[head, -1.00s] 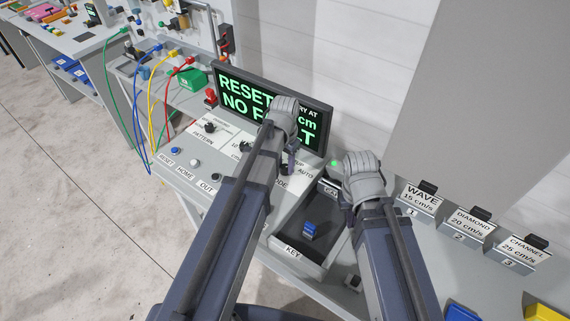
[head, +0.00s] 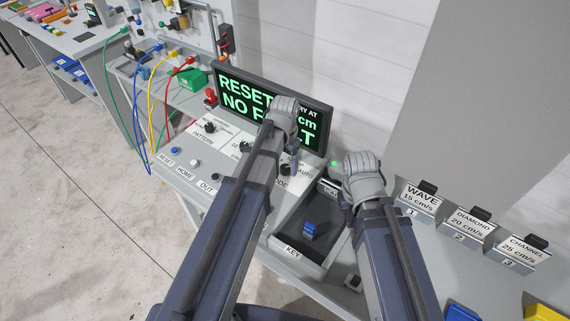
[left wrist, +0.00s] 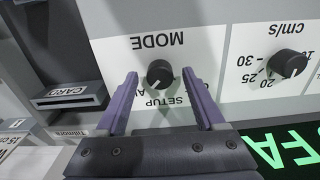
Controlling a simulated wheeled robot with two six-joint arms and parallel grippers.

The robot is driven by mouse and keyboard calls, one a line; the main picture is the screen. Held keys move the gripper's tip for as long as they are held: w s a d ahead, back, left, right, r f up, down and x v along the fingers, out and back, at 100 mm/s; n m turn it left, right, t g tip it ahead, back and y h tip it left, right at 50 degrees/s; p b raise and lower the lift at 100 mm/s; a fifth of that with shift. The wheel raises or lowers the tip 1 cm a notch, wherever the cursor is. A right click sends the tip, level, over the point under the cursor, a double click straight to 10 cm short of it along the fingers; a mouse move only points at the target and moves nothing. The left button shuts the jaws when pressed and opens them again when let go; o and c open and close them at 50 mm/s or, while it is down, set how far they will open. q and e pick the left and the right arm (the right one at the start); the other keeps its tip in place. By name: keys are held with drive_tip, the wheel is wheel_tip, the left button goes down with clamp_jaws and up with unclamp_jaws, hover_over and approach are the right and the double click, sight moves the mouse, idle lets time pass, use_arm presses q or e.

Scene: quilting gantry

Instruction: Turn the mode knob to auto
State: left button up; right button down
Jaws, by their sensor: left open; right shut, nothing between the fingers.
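The mode knob (left wrist: 160,73) is a round black knob on a white panel, above upside-down SETUP lettering in the left wrist view. It also shows in the head view (head: 286,169), beside the AUTO label. My left gripper (left wrist: 160,78) is open, with its purple fingers on either side of the knob; contact cannot be told. In the head view, my left gripper (head: 292,158) is over the panel, its fingers partly hidden by the wrist.
A speed knob (left wrist: 288,63) is close beside the mode knob. A display (head: 320,100) stands behind the panel. A tray (head: 325,262) with a blue block (head: 309,230) lies between my arms. A card slot (left wrist: 70,97) is beside the panel.

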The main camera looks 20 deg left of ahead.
sight(285, 167)
use_arm(q)
drive_tip(key=shift+r+p, duration=3.85)
drive_tip(key=shift+r, duration=0.1)
use_arm(e)
wheel_tip(285, 167, up, 8)
drive_tip(key=shift+f, duration=0.15)
use_arm(q)
drive_tip(key=shift+f, duration=0.1)
